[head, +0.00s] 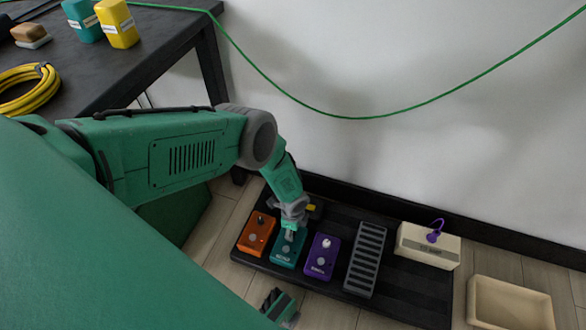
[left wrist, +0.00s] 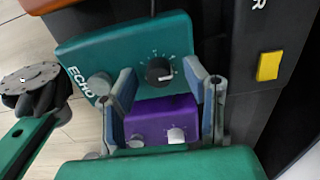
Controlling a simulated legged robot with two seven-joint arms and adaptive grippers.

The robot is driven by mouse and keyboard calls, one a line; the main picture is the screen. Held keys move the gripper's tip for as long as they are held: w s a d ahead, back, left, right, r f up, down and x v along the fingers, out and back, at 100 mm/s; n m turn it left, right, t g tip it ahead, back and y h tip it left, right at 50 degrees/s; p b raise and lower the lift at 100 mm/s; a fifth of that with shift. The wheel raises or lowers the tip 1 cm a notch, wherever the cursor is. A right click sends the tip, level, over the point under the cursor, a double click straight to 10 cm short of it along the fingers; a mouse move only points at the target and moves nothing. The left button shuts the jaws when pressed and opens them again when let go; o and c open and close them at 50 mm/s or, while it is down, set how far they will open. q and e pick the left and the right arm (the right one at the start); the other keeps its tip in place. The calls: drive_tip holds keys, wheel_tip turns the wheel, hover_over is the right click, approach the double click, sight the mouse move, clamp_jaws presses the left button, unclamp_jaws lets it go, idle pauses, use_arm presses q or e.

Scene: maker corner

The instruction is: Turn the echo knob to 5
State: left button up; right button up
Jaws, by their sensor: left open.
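The teal echo pedal (head: 288,252) sits on the black pedalboard, between an orange and a purple pedal. In the left wrist view its face, marked ECHO (left wrist: 79,80), shows a black knob (left wrist: 158,70) with a white pointer directed roughly to the right. Marks ring the knob, too small to read. My left gripper (head: 290,230) is over this pedal, pointing down. In the left wrist view its open fingers (left wrist: 160,84) stand either side of the knob's near side, with gaps; contact cannot be told. In the head view the gripper hides the knob. My right gripper is not visible.
The orange pedal (head: 257,235) and purple pedal (head: 321,258) stand close on both sides. A grey ridged treadle (head: 363,272), a cream box (head: 428,247) with a purple cable and a beige tray (head: 510,305) are farther right. The pedalboard (head: 415,295) has bare room at right.

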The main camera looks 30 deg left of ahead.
use_arm(q)
wheel_tip(320, 180, up, 12)
drive_tip(key=shift+f, duration=0.25)
idle(0.4)
